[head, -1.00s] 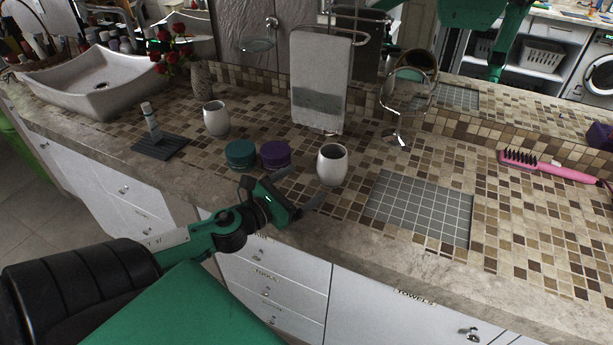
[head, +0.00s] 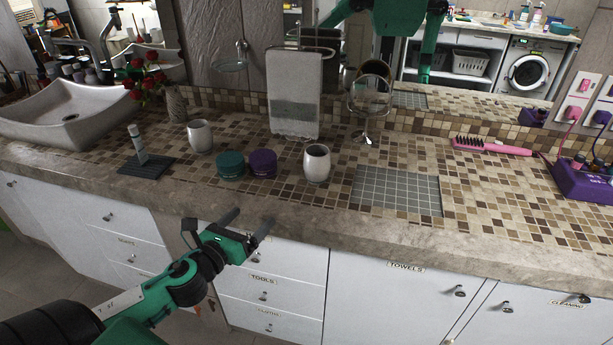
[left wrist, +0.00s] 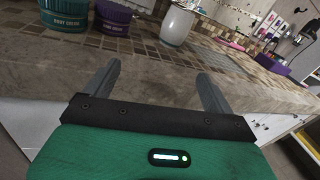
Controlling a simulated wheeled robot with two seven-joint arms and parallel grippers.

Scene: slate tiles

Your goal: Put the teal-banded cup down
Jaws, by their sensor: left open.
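Two pale cups stand upright on the tiled counter. One cup (head: 316,163) is right of the jars; the other cup (head: 200,136) is farther back to the left. I cannot make out a teal band on either in the head view. The nearer cup (left wrist: 177,24) also shows at the top of the left wrist view, cut off by the frame. My left gripper (head: 252,219) is open and empty, at the counter's front edge, apart from both cups. Its spread fingers also show in the left wrist view (left wrist: 158,78). My right gripper is not seen.
A teal jar (head: 231,165) and a purple jar (head: 263,163) stand left of the nearer cup. A grey grid mat (head: 397,190) lies to its right, bare. A round mirror (head: 369,97) stands behind. A pink brush (head: 490,146) and purple box (head: 582,182) are at right.

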